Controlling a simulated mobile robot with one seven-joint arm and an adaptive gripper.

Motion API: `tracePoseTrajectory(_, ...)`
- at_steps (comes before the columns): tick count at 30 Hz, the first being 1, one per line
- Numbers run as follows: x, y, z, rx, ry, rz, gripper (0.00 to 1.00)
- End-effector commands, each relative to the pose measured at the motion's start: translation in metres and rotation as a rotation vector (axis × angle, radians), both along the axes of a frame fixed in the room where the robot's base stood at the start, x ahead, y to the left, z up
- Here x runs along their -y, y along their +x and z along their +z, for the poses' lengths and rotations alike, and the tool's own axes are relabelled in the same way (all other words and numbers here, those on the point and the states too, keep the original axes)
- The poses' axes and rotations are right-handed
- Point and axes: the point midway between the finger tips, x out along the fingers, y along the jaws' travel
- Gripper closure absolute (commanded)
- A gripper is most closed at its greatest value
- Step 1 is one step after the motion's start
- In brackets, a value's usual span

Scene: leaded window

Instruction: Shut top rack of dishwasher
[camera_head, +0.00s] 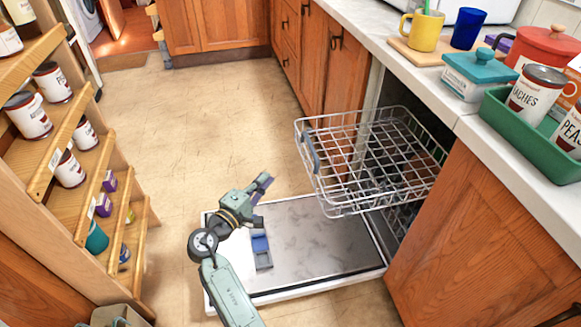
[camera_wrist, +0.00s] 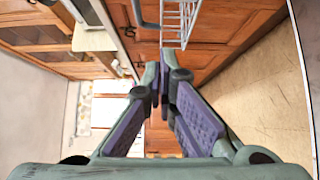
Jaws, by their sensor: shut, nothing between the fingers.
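The top rack (camera_head: 372,155) of the dishwasher is a wire basket, pulled out over the lowered door (camera_head: 320,245). It looks empty. A grey handle (camera_head: 309,150) sits on its front end. My gripper (camera_head: 265,182) is shut and empty, left of the rack's front and apart from it, above the door's outer end. In the wrist view my gripper's fingertips (camera_wrist: 164,78) meet, and part of the rack (camera_wrist: 180,22) shows at the top edge beyond them. The lower rack is mostly hidden beneath the top rack.
A shelf (camera_head: 75,180) with cans stands at the left. The counter (camera_head: 425,75) above the dishwasher holds mugs, a teal box (camera_head: 478,75) and a green tray (camera_head: 500,120) with cans. The floor (camera_head: 200,130) between shelf and cabinets is clear.

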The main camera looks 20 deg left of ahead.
Motion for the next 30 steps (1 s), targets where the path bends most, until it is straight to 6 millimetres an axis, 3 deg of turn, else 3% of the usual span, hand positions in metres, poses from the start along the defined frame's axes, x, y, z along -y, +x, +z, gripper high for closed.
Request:
tracePoseTrajectory(5, 0.005, 0.025, 0.003, 0.002, 0.001, -0.004, 1.00)
tracePoseTrajectory(16, 0.018, 0.101, 0.004, 0.001, 0.003, -0.002, 1.00)
tracePoseTrajectory(21, 0.038, 0.113, 0.003, 0.001, 0.004, 0.000, 1.00)
tracePoseTrajectory(30, 0.047, 0.119, 0.001, 0.002, 0.005, 0.003, 1.00)
